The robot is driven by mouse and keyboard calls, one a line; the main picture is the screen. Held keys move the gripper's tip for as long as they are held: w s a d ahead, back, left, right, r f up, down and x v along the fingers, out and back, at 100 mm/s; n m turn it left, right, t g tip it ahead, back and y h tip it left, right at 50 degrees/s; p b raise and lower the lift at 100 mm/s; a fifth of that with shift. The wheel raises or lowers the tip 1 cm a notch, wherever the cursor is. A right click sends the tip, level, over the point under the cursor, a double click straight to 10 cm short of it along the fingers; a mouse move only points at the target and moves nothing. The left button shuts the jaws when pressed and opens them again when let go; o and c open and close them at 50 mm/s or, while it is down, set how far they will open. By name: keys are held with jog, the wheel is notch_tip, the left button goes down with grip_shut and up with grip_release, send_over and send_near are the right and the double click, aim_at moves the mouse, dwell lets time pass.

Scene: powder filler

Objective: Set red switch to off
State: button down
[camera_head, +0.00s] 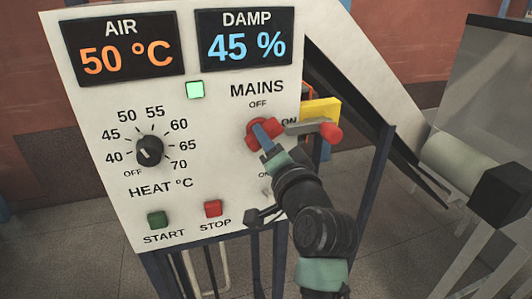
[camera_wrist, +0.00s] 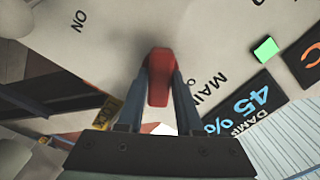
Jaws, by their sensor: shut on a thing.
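The red switch (camera_head: 250,137) is a round red rotary switch under the MAINS label on the white panel, with OFF printed above it and ON to its right. My gripper (camera_head: 262,133) is at the switch, its blue-grey fingers reaching it from below right. In the wrist view the red handle (camera_wrist: 158,78) sits between the two fingers of my gripper (camera_wrist: 159,90), which are shut on its sides. The fingers hide part of the switch in the head view, so I cannot tell exactly which mark the handle points to.
A grey lever with a red knob (camera_head: 331,132) sticks out at the panel's right edge, close to my gripper, before a yellow plate (camera_head: 320,108). The heat dial (camera_head: 149,150), green START button (camera_head: 158,220) and red STOP button (camera_head: 213,208) are to the left. A green light (camera_head: 195,90) is lit.

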jog(key=n+b, duration=0.9)
jog(key=n, duration=0.2)
jog(key=shift+n, duration=0.4)
dwell(0.3)
jog(key=c, duration=0.6)
grip_release()
jog(key=shift+o, duration=0.2)
jog(key=b+v, duration=0.3)
jog(key=v, duration=1)
